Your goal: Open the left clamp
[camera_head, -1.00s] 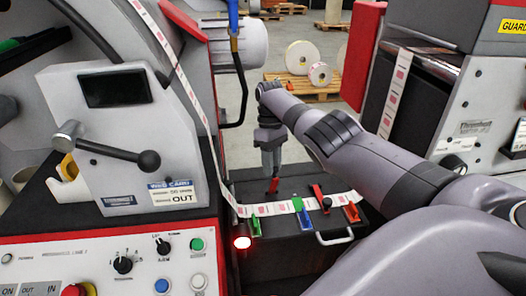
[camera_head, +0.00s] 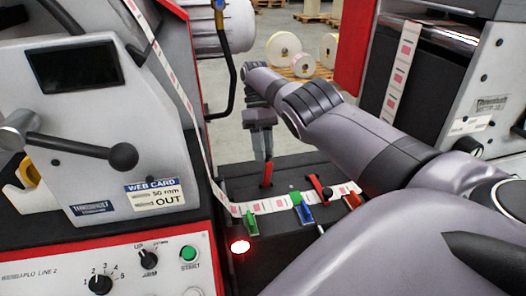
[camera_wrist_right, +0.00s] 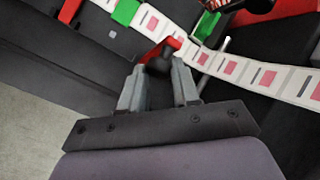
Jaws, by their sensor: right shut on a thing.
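The left clamp has a red lever (camera_head: 267,176), standing steeply on the black splice table (camera_head: 290,240), at the back edge of the label strip (camera_head: 270,205). My right gripper (camera_head: 267,150) comes down on it from above. In the right wrist view, the gripper (camera_wrist_right: 160,75) is shut on the dark knob of the left clamp's red lever (camera_wrist_right: 172,43). The fingers partly hide the knob. The right clamp's red lever (camera_head: 318,186), with a black knob, lies across the strip. My left gripper is not in view.
Green tabs (camera_head: 252,222) and a blue tab (camera_head: 306,214) sit along the strip. A red lamp (camera_head: 240,246) glows at the table's left front. The grey machine panel (camera_head: 90,130) with a black-knobbed lever stands left. My right arm covers the right side.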

